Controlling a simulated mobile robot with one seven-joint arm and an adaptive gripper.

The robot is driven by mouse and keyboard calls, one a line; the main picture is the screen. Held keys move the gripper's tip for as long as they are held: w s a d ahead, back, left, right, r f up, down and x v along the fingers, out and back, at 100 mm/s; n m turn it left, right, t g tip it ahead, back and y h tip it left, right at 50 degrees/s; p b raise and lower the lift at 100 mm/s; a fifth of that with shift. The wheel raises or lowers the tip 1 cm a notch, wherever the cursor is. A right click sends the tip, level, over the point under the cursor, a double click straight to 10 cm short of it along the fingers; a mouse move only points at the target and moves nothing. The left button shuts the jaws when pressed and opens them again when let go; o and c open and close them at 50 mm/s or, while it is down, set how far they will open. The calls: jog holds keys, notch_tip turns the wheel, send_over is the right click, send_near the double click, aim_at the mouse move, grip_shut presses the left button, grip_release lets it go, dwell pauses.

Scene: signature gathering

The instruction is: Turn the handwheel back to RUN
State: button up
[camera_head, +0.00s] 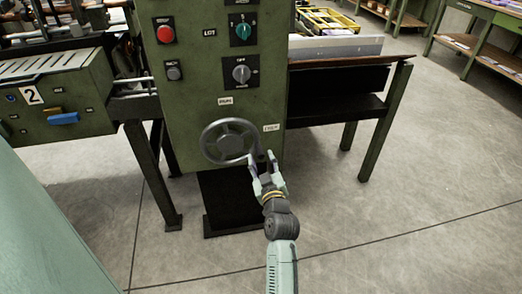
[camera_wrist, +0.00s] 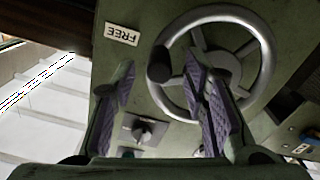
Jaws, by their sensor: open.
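The grey spoked handwheel (camera_head: 229,141) is on the lower front of the green machine panel. A RUN label (camera_head: 225,101) is above it and a FREE label (camera_head: 271,127) is to its right. In the wrist view the handwheel (camera_wrist: 216,68) shows with its dark knob (camera_wrist: 160,65) on the side toward the FREE label (camera_wrist: 122,34). My gripper (camera_head: 265,173) is open at the wheel's lower right. In the wrist view its fingers (camera_wrist: 163,100) are spread, with the knob between and beyond them. I cannot tell whether a finger touches the wheel.
Above the wheel are a dark selector (camera_head: 241,74), a green selector (camera_head: 242,32) and a red button (camera_head: 166,34). A green unit (camera_head: 52,94) marked 2 stands at the left. A table (camera_head: 347,72) adjoins at the right. The floor in front is clear.

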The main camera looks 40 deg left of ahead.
jog(key=shift+p+x, duration=0.3)
jog(key=shift+x, duration=1.7)
jog(key=shift+c, duration=0.3)
grip_shut()
